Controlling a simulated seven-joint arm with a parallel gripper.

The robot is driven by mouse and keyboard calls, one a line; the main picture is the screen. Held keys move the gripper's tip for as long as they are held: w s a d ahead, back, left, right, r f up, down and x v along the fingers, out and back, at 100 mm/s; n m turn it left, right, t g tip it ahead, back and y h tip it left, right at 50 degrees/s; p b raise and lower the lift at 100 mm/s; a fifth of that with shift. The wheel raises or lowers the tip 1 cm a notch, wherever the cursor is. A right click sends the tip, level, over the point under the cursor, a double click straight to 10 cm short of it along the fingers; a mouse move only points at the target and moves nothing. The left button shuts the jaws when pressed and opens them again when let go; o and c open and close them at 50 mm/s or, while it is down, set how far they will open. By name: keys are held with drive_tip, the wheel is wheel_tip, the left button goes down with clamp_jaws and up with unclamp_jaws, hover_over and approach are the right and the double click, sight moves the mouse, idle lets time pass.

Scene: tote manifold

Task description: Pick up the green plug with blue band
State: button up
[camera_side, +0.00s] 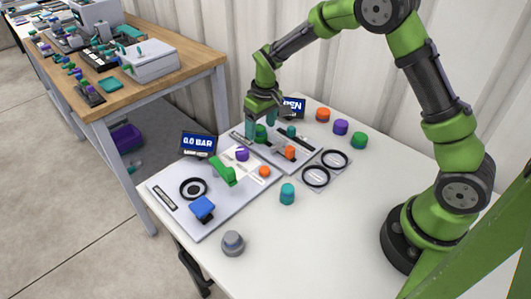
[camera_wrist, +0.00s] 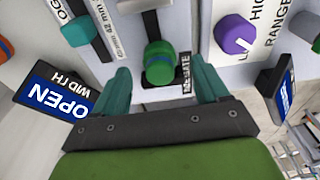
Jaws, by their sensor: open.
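A green piece with a blue band (camera_wrist: 159,62) sits on a slotted panel in the wrist view, between and just beyond the fingertips of my gripper (camera_wrist: 160,86). In the side view a green piece (camera_side: 261,131) shows between the fingers of my gripper (camera_side: 261,126), low over the panel. The jaws are open, one finger on each side with gaps. I cannot tell whether either finger touches it. Another green plug (camera_side: 359,140) stands on the table to the right; its band is too small to read surely.
The slotted panel (camera_side: 304,164) carries teal (camera_side: 291,131) and orange (camera_side: 290,152) knobs. Beside it are an OPEN display (camera_side: 292,107), two black rings, and orange (camera_side: 323,115) and purple (camera_side: 340,127) plugs. A panel with a green lever (camera_side: 224,172) lies nearer. The front-right table is clear.

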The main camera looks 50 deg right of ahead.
wheel_tip(320, 180, down, 2)
drive_tip(key=shift+w, duration=0.15)
drive_tip(key=shift+c, duration=0.2)
